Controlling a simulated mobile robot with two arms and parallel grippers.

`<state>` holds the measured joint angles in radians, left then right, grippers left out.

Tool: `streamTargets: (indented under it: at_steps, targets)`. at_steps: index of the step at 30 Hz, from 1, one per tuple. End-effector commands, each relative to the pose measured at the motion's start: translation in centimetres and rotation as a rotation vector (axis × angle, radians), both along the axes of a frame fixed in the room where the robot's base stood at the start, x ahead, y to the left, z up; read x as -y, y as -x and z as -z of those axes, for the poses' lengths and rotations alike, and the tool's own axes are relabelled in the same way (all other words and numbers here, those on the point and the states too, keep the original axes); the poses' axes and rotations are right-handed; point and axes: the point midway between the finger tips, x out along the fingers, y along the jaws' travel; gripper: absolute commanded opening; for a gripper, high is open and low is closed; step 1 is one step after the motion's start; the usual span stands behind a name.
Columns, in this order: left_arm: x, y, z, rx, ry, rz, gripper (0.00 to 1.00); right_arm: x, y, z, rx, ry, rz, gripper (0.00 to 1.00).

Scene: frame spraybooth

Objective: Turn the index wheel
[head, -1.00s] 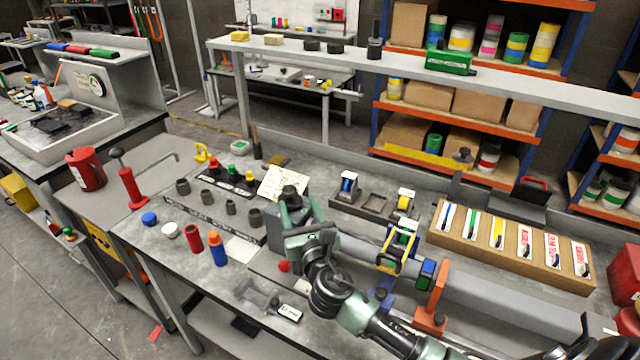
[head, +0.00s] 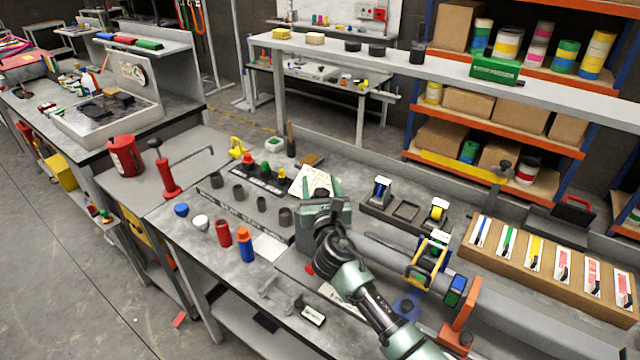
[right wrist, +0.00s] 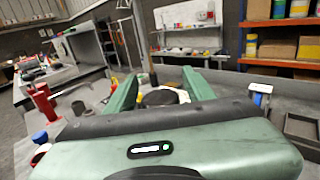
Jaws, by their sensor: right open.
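A pale plate (head: 312,178) lies on the bench behind my right gripper in the head view. In the right wrist view a dark round wheel or knob (right wrist: 160,97) shows low between the fingers, with a pale surface around it; I take it for the index wheel. My right gripper (head: 322,188) is open, its two green fingers apart and pointing toward the plate. In the right wrist view the open fingers (right wrist: 155,88) stand either side of the wheel; contact cannot be told. The gripper hides the wheel in the head view. My left gripper is not in view.
Left of the gripper stand grey cups (head: 262,203), a red cylinder (head: 223,233) and a blue-and-orange bottle (head: 246,246). A grey tube (head: 385,254) with a yellow clamp (head: 424,262) lies to the right. A dark tray (head: 404,210) stands behind it.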

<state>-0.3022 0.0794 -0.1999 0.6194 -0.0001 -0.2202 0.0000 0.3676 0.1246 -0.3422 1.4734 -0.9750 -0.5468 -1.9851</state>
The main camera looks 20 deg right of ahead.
Motion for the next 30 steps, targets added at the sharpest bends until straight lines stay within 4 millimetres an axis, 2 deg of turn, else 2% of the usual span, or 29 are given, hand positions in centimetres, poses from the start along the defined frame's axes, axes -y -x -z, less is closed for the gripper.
streamTargets:
  at_steps: [6,12,17,23,30]
  targets:
    - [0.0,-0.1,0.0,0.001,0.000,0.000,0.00,0.0,0.0,0.0,0.001,-0.001,0.000,0.53]
    - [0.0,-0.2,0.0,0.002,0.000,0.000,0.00,0.0,0.0,0.0,0.000,-0.001,0.000,0.00]
    - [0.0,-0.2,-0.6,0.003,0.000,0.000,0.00,0.0,-0.1,-0.3,0.002,0.001,-0.021,0.00]
    - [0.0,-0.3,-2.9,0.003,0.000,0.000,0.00,-0.3,-0.1,-0.6,0.001,0.010,-0.193,0.00]
    - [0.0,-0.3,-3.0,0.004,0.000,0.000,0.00,-1.0,0.0,-0.1,0.002,0.002,-0.382,0.00]
